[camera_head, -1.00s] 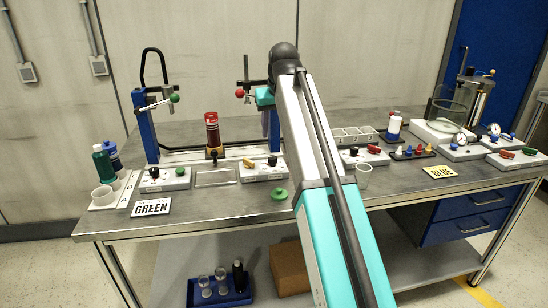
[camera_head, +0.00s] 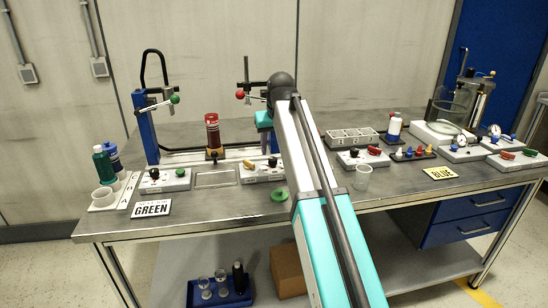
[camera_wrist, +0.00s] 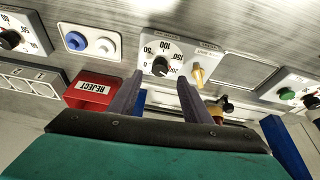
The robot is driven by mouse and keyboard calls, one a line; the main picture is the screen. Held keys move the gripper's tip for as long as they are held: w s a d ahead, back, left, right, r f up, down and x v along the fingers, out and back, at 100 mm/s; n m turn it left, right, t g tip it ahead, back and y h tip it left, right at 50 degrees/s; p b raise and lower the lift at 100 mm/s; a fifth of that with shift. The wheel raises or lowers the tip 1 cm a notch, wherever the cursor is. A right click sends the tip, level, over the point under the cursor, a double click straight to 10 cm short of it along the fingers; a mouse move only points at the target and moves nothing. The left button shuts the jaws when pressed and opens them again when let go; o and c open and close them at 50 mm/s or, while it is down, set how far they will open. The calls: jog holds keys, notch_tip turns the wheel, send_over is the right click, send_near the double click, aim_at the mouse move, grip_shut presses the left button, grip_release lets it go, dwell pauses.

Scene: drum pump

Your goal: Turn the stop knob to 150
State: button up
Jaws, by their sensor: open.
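A control box (camera_head: 262,171) stands mid-table with a black knob (camera_head: 272,161) and a yellow lever (camera_head: 248,164). In the wrist view its black knob (camera_wrist: 160,66) sits on a white dial marked 0 to 200, beside the yellow lever (camera_wrist: 197,75). The dial's small lettering is unreadable, so I cannot confirm that this is the stop knob, nor read its setting clearly. My gripper (camera_wrist: 160,78) is open and empty, its two fingers framing the black knob from this view. I cannot tell the gap to the knob.
A red REJECT box (camera_wrist: 92,90) and a box with blue and white buttons (camera_wrist: 90,43) lie left in the wrist view. Another dial box (camera_head: 362,158) stands right of my arm. A blue-post frame (camera_head: 145,130) with a red-capped bottle (camera_head: 212,132) stands behind. A green knob (camera_head: 279,195) lies in front.

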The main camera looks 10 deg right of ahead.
aim_at(273, 159)
jog(key=shift+x, duration=2.85)
jog(key=c, duration=1)
